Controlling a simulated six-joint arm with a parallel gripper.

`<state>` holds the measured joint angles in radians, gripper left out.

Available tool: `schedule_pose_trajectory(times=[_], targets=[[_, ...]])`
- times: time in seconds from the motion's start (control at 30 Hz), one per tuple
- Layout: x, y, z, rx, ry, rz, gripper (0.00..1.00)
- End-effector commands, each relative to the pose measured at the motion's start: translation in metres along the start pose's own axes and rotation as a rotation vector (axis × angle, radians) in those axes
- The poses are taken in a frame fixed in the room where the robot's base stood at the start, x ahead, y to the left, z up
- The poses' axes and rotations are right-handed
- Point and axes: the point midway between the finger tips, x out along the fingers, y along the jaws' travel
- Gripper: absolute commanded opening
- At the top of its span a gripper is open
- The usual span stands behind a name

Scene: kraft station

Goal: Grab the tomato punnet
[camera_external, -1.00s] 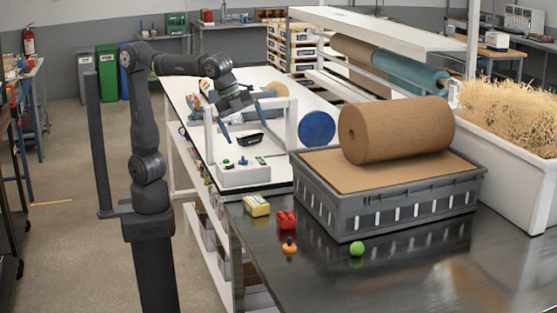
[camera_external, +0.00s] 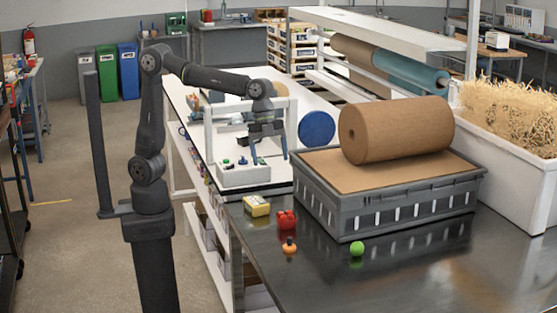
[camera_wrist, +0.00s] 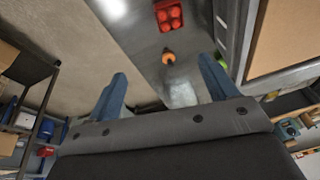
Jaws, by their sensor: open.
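The tomato punnet (camera_external: 287,220), a small red pack with round red tomatoes, sits on the dark metal table, left of the grey crate. It also shows at the top of the wrist view (camera_wrist: 169,15). My gripper (camera_external: 268,158) hangs above the white bench behind the table, fingers pointing down, well apart from the punnet. In the wrist view its two blue fingers (camera_wrist: 163,88) are spread wide with nothing between them.
An orange object (camera_external: 289,246) stands just in front of the punnet, a yellow box (camera_external: 256,206) behind it to the left. A green ball (camera_external: 357,248) lies near the grey crate (camera_external: 385,217), which bears a brown paper roll (camera_external: 395,130). The table's front is clear.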

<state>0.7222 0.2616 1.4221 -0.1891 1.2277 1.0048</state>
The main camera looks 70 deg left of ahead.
Motion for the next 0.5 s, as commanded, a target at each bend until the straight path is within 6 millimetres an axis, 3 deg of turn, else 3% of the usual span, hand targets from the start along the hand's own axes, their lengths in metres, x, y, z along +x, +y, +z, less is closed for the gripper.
schedule_pose_trajectory(times=[0.1, 0.2, 0.37, 0.5], targets=[[0.028, -0.025, 0.014, -0.013, 0.06, 0.06, 0.78], [0.039, -0.036, 0.02, -0.014, 0.097, 0.081, 0.78], [0.056, -0.039, 0.021, -0.012, 0.114, 0.092, 0.78], [0.085, -0.036, 0.018, -0.012, 0.111, 0.094, 0.78]])
